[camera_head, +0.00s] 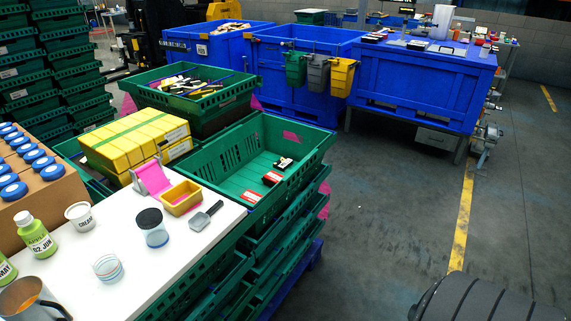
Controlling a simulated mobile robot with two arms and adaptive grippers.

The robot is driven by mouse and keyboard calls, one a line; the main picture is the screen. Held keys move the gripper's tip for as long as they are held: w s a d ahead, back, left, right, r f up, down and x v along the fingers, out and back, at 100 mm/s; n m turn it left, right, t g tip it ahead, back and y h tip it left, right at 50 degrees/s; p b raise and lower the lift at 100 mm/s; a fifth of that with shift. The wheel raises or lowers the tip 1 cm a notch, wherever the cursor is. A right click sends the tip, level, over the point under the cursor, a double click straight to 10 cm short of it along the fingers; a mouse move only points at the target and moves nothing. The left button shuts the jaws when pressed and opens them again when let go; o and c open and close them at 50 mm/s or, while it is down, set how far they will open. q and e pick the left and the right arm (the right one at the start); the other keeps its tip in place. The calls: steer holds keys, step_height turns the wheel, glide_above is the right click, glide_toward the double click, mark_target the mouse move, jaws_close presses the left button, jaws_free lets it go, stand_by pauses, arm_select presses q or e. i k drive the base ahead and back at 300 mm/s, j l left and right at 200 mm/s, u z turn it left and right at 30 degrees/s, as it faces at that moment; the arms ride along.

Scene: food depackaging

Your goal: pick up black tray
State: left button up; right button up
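I cannot make out a thing that is clearly a black tray. A dark crate (222,120) sits under the green crate of tools, mostly hidden by it. A dark ribbed shape cuts into the bottom right corner; it may be part of my own body. Neither my left nor my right gripper is in view.
A green crate (230,153) holding a few small packs tops a stack beside a white table (110,285) with cups, bottles and a scoop. A green crate of tools (145,94) stands behind. Blue bins (420,90) line the back. Grey floor (400,200) at right is clear.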

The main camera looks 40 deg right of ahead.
mark_target(283, 163)
steer(key=z, duration=1.3)
steer(key=i+l, duration=0.15)
